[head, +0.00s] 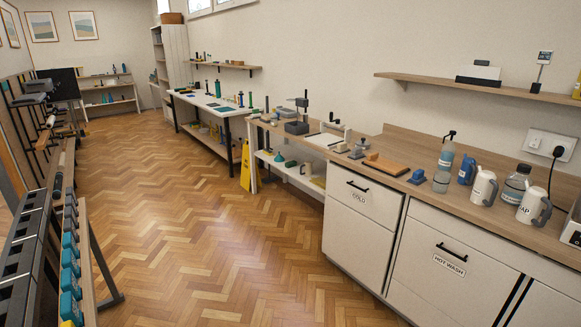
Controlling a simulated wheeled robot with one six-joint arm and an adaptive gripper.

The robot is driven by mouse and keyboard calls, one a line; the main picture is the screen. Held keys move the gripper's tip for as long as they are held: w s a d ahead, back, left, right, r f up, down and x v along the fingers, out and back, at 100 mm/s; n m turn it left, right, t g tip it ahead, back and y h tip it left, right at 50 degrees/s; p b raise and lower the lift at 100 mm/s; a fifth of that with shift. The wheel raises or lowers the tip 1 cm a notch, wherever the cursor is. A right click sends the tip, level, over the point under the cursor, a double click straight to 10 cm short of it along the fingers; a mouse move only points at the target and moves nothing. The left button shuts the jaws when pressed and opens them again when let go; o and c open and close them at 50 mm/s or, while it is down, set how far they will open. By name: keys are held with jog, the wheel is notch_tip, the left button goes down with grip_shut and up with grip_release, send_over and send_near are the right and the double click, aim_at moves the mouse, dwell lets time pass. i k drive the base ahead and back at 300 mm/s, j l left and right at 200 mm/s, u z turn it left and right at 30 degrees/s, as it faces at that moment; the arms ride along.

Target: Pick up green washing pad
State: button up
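My gripper is not in the head view. On the white table at the back middle lie small flat green-teal pieces (224,109) that look like pads, but they are too far and small to tell which is the green washing pad. A green cone-like object (280,159) sits on the low shelf beside the yellow sign. No green pad shows clearly on the right counter.
A wooden counter (463,213) along the right holds a brown block (386,166), bottles and white jugs (483,187). A yellow floor sign (245,168) stands by its far end. A rack (70,265) lines the left. The parquet floor (215,235) between is clear.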

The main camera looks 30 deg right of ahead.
aim_at(292, 163)
jog(key=i+z, duration=0.4)
jog(key=i, duration=3.65)
jog(key=i+z, duration=0.1)
jog(key=i, duration=0.5)
jog(key=i+j+z, duration=0.15)
jog(key=i, duration=0.45)
jog(key=i+j+z, duration=0.1)
jog(key=i, duration=0.5)
jog(key=i+j+z, duration=0.25)
jog(key=i, duration=0.15)
